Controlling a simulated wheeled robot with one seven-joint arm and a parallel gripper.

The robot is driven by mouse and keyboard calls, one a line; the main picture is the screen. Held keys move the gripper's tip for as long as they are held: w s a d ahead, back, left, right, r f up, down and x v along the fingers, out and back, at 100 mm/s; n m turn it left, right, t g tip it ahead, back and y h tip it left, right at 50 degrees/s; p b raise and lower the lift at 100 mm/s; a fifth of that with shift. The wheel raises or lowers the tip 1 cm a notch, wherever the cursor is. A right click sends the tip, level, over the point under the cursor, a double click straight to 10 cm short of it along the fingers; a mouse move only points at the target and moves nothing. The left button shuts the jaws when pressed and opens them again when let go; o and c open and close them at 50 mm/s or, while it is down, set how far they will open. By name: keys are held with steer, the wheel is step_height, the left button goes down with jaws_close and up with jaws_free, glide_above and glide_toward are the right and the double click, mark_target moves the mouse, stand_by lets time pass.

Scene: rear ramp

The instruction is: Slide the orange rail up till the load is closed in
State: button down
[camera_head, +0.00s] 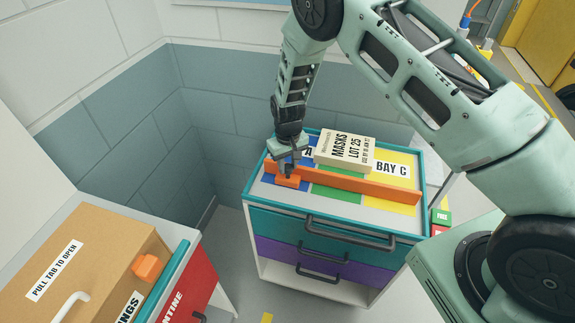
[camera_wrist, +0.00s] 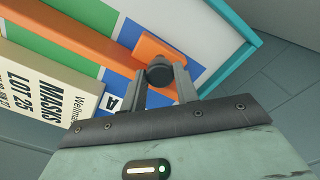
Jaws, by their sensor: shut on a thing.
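The orange rail (camera_head: 345,182) lies across the top of the teal-rimmed cabinet (camera_head: 339,226), over the coloured bays; it also shows in the wrist view (camera_wrist: 78,33). An orange block with a dark round knob (camera_wrist: 160,72) is at the rail's left end. My gripper (camera_head: 290,174) is shut on this knob, its two fingers on either side of it in the wrist view (camera_wrist: 161,84). The load, a cream box marked MASKS LOT 25 (camera_head: 345,150), lies behind the rail, on the far side from the drawers. It also shows in the wrist view (camera_wrist: 38,85).
The cabinet has teal and purple drawers with dark handles (camera_head: 350,232). A cardboard box (camera_head: 85,255) with an orange tab stands on another unit at the lower left. Block walls close in behind and left of the cabinet. My arm spans the right side.

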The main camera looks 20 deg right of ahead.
steer(key=w+d+b, duration=0.2)
steer(key=w, duration=0.1)
steer(key=w+d+b, duration=0.1)
steer(key=w+d, duration=0.1)
steer(key=shift+w+f+b, duration=0.15)
steer(key=shift+w+b, duration=0.1)
steer(key=shift+b, duration=0.05)
steer(key=shift+w+d, duration=0.2)
steer(key=shift+w, duration=0.05)
steer(key=shift+r, duration=0.2)
steer(key=c, duration=1.1)
jaws_free()
steer(key=shift+o, duration=0.2)
step_height(320, 180, up, 17)
steer(key=b, duration=0.4)
steer(key=shift+r, duration=0.2)
